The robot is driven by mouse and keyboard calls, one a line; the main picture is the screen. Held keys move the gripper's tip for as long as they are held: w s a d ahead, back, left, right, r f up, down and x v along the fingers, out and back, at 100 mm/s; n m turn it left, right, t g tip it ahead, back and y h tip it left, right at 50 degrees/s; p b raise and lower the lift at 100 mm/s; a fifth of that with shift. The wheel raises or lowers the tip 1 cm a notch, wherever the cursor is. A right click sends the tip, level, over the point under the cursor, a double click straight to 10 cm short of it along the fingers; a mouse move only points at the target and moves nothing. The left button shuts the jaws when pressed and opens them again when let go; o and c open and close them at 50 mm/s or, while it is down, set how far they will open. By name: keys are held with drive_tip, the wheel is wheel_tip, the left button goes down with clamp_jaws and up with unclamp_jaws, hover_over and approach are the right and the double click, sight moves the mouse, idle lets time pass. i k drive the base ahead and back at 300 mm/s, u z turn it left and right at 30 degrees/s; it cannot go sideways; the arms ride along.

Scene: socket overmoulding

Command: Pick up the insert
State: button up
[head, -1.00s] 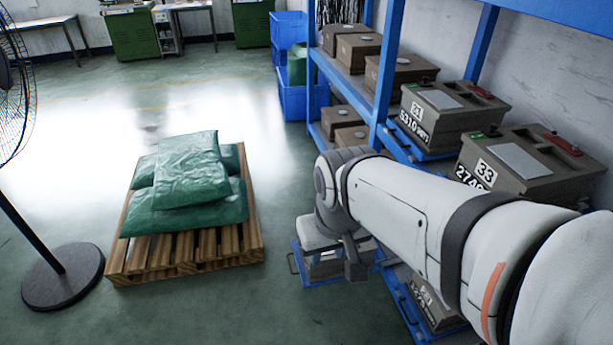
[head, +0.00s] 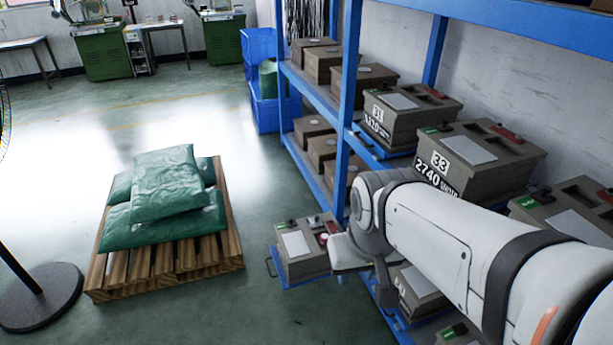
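Nothing in view is plainly marked as the insert. Grey-brown mould boxes stand on the rack; one (head: 302,258) sits on a blue pull-out tray (head: 296,283) that sticks out from the lower level. It has a pale label and a red part on top, and its right side is partly hidden by my arm. My gripper (head: 386,288) shows only as a small dark part below the wrist, just right of that box in the picture. Its fingers are not clear, and I cannot tell whether it holds anything or touches the box.
The blue rack (head: 348,95) holds several boxes, including one marked 33 (head: 470,165) beside my arm. A pallet (head: 170,268) with green sacks (head: 165,190) stands left. A fan base (head: 38,298) is at far left. Floor between pallet and rack is clear.

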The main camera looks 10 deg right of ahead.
sight(315, 223)
drive_tip(key=z, duration=0.1)
drive_tip(key=i, duration=1)
drive_tip(key=z, duration=2.15)
drive_tip(key=k, duration=1.05)
drive_tip(key=u, duration=0.9)
